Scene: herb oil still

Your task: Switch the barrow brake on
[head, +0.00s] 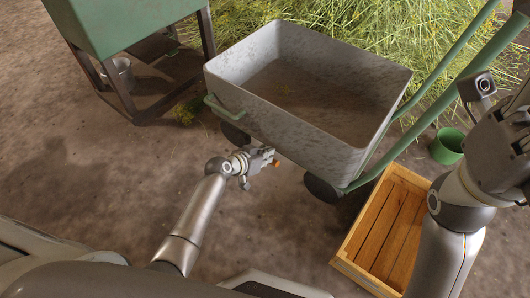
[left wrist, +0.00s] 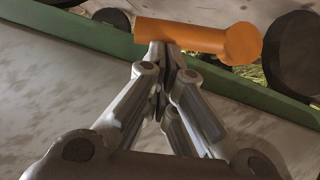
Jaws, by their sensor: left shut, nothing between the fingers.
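The barrow (head: 375,85) is a grey metal tub on a green frame with dark wheels, standing in the middle of the head view. An orange brake lever (head: 276,163) shows as a small spot at its near side. In the left wrist view the orange lever (left wrist: 190,36) lies crosswise in front of the green frame rail (left wrist: 75,35). My left gripper (head: 268,154) is shut and empty, its fingertips (left wrist: 165,58) right at the lever's lower edge. I cannot tell whether they touch. My right gripper (head: 505,135) is partly in view at the right edge; its fingers are not clear.
A wooden crate (head: 345,262) stands at the lower right, close to the barrow's wheel (head: 322,187). A green pot (head: 447,147) is beside my right arm. A green box on legs (head: 125,22) and a bucket (head: 122,70) stand upper left. Cut herbs lie behind. Floor left of my left arm is clear.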

